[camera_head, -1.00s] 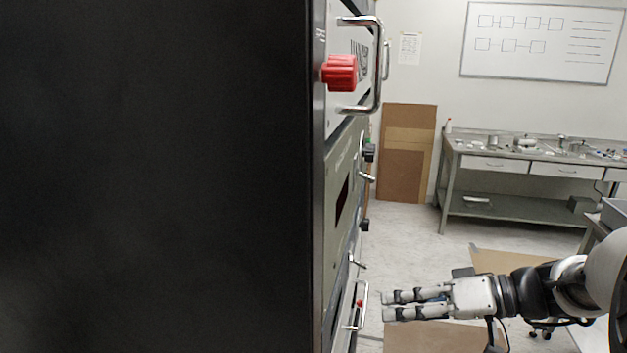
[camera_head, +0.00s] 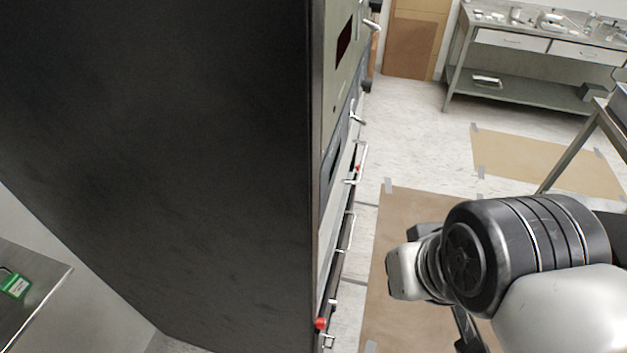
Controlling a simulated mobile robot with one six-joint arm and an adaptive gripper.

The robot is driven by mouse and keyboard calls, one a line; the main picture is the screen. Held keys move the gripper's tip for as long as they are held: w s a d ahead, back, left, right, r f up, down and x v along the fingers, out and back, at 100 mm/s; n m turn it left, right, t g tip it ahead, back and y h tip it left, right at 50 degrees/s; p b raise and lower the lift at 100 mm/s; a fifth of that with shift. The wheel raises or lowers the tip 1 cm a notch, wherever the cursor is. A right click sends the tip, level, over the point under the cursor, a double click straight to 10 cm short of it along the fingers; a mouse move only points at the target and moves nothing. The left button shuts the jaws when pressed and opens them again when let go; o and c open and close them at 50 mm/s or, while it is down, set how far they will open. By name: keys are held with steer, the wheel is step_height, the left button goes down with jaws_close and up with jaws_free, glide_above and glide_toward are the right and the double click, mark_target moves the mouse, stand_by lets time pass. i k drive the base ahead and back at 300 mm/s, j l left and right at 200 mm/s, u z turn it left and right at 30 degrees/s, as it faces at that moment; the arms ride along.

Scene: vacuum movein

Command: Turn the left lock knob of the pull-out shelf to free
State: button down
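The tall black rack's front is seen nearly edge-on. A small red knob (camera_head: 320,323) sits low on its near edge, beside small metal fittings (camera_head: 328,341). It may be the left lock knob, but its turn position is too small to read. A second, smaller red part (camera_head: 357,168) shows higher and farther along the front, by a metal handle. My arm comes in from the lower right, to the right of the rack front and apart from it. A pale end part shows beyond the black joint, but my gripper's fingers cannot be made out.
The rack's black side panel (camera_head: 160,150) fills the left. Several metal handles (camera_head: 347,232) stick out of its front. Brown floor mats (camera_head: 430,215) and open floor lie to the right. A steel bench (camera_head: 540,75) stands at the back; a metal table edge is at right.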

mark_target(320, 323)
steer(key=k+l+u, duration=0.1)
steer(key=u, duration=0.3)
steer(key=k+l+u, duration=0.15)
steer(key=u, duration=0.3)
steer(key=k+j+u, duration=0.2)
